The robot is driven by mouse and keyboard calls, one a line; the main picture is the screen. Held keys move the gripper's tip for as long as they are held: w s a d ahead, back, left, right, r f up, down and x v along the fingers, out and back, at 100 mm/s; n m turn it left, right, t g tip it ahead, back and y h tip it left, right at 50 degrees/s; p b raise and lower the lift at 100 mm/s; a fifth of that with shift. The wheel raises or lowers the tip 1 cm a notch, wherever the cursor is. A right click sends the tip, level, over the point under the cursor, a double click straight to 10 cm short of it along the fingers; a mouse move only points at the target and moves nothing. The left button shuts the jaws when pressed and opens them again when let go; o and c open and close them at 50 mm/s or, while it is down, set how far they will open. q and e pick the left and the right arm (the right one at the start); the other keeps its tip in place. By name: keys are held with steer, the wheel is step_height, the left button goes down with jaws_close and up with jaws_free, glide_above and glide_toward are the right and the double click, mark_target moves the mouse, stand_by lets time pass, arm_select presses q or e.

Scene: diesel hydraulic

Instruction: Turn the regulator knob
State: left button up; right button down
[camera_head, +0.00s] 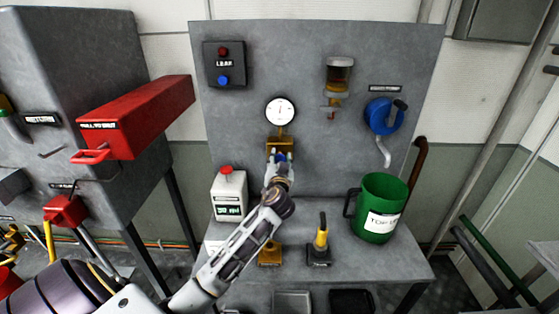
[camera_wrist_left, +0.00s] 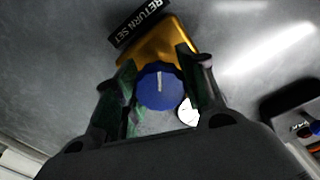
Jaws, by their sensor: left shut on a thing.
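The regulator knob (camera_wrist_left: 160,88) is blue with a pale line on its face, and it sits on a gold regulator body (camera_wrist_left: 157,43) on the grey panel. A label reading "RETURN SET" (camera_wrist_left: 136,22) is beside the body. In the head view the gold body (camera_head: 280,146) is below a round white gauge (camera_head: 280,111). My left gripper (camera_head: 277,157) is at the knob. In the left wrist view its two fingers (camera_wrist_left: 160,92) are on either side of the knob, shut on it. In the head view the gripper mostly hides the knob. My right gripper is not in view.
A green jug (camera_head: 381,207) stands right on the bench (camera_head: 345,257), and a white bottle with a red cap (camera_head: 229,193) stands left. A yellow-handled tool (camera_head: 320,240) is near the bench middle. A red box (camera_head: 140,115) juts out at left. A blue reel (camera_head: 380,116) is on the panel.

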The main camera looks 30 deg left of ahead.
arm_select(q)
steer(key=shift+m+p, duration=0.35)
steer(key=shift+m, duration=0.45)
steer(key=shift+r+m+p, duration=0.1)
steer(key=shift+m+p, duration=0.5)
steer(key=shift+m, duration=0.5)
steer(key=shift+m+p, duration=0.45)
steer(key=shift+m, duration=0.35)
steer(key=shift+m+p, duration=0.5)
steer(key=shift+m, duration=0.5)
steer(key=m+p, duration=0.1)
steer(key=m, duration=0.1)
steer(key=shift+m+p, duration=0.3)
steer(key=shift+p, duration=0.05)
steer(key=shift+r+m+p, duration=0.1)
steer(key=shift+m+p, duration=0.5)
steer(key=shift+m, duration=0.3)
steer(key=shift+m+p, duration=1)
steer(key=shift+m, duration=0.8)
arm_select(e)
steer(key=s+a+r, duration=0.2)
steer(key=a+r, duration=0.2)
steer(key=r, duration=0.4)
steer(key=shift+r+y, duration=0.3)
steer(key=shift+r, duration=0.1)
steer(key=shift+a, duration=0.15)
arm_select(q)
steer(key=shift+f, duration=0.2)
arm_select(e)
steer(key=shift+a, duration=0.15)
